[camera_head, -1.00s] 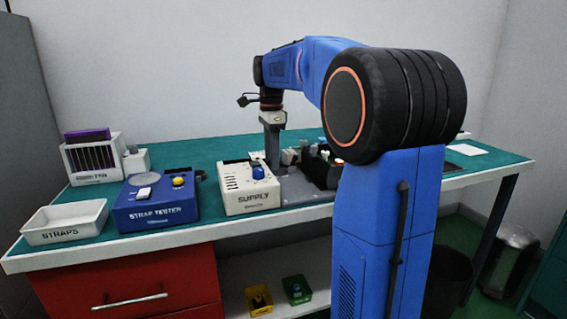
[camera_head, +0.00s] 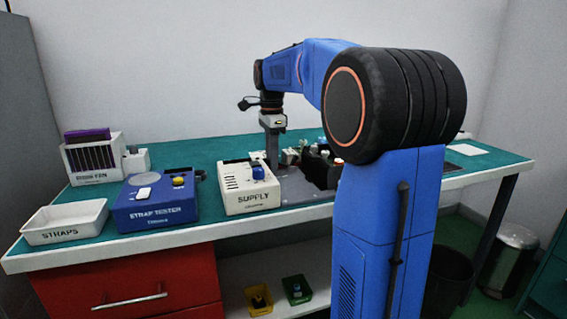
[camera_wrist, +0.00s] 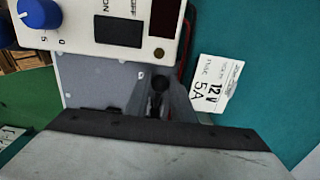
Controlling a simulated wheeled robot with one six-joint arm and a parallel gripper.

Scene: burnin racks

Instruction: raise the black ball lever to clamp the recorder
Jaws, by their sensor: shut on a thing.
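My gripper (camera_wrist: 158,100) points down over the grey plate (camera_wrist: 85,82) in the wrist view. Its two grey fingers are shut on the black ball (camera_wrist: 158,83) of the lever. The lever's arm below the ball is mostly hidden between the fingers. In the head view my gripper (camera_head: 272,158) is down behind the white SUPPLY box (camera_head: 240,200), and the ball is hidden there. I cannot make out the recorder for certain in either view.
The SUPPLY box with a blue knob (camera_wrist: 38,12) stands close to the fingers. A white 12V 5A label (camera_wrist: 215,82) lies on the green mat. The blue strap tester (camera_head: 150,215) and white straps tray (camera_head: 65,222) stand to the left.

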